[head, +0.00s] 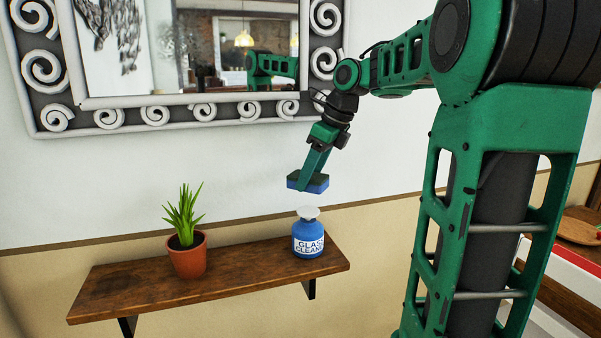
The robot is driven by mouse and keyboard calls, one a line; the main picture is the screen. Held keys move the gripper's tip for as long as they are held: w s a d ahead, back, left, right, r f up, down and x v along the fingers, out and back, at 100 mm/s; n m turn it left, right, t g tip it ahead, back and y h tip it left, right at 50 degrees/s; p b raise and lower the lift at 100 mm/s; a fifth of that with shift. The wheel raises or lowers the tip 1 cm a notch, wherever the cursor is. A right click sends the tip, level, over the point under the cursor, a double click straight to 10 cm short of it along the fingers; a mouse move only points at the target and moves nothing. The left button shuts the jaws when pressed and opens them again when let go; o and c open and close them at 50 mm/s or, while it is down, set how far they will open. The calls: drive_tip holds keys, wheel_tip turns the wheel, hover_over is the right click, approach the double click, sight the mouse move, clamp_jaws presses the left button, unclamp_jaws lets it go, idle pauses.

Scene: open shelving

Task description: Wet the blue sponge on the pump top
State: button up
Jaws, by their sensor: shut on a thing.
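A blue sponge (316,187) with a dark upper side is held by my gripper (309,178), which points down and is shut on it. The sponge hangs a little above a blue bottle (308,242) labelled "GLASS CLEANER". The bottle stands upright on the wooden shelf (140,296), toward its right end. Its white pump top (308,213) is just below the sponge, with a small gap showing between them. The far gripper finger is mostly hidden.
A potted green plant (187,254) stands left of the bottle on the shelf. A mirror with a scrolled frame (60,118) hangs on the wall above. The shelf between plant and bottle is clear. A wooden board (578,231) lies at the far right.

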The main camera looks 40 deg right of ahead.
sight(307, 210)
drive_tip(key=shift+d+f, duration=0.15)
drive_tip(key=shift+f, duration=2.8)
drive_tip(key=shift+f, duration=1)
drive_tip(key=shift+r, duration=3.55)
